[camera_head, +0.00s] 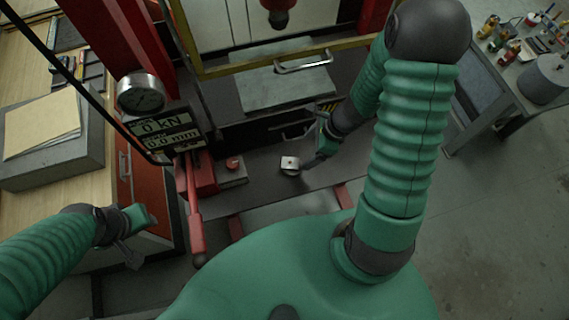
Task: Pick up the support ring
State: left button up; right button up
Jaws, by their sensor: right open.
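A small pale metal piece with a dark hole in its top (290,163), which looks like the support ring, sits on the dark press bed (262,185). My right gripper (313,158) is open, just to the right of this piece. Its fingertips are close to the piece's right side; whether they touch it I cannot tell. My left gripper (137,238) hangs at the lower left, away from the piece, and its jaw state is unclear.
A red press frame (125,45) with a gauge (141,93), a force display and a red lever (194,215) stands left of the bed. A small red part (232,163) rests on a grey block.

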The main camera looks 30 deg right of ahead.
jog(key=b, duration=0.2)
send_near(295, 163)
jog(key=x, duration=0.5)
jog(key=shift+s+a+r, duration=0.1)
jog(key=shift+a, duration=0.3)
jog(key=shift+f, duration=0.3)
jog(key=x, duration=0.2)
jog(key=d+b+x, duration=0.1)
jog(key=x, duration=0.1)
jog(key=shift+a+f, duration=0.1)
jog(key=shift+f, duration=0.2)
jog(key=shift+a+f+b, duration=0.15)
jog(key=shift+f+b, duration=0.05)
jog(key=shift+b, duration=0.1)
jog(key=shift+w+a, duration=0.15)
jog(key=shift+w, duration=0.05)
jog(key=shift+a, duration=0.1)
jog(key=c, duration=0.4)
jog(key=shift+r, duration=0.1)
grip_shut()
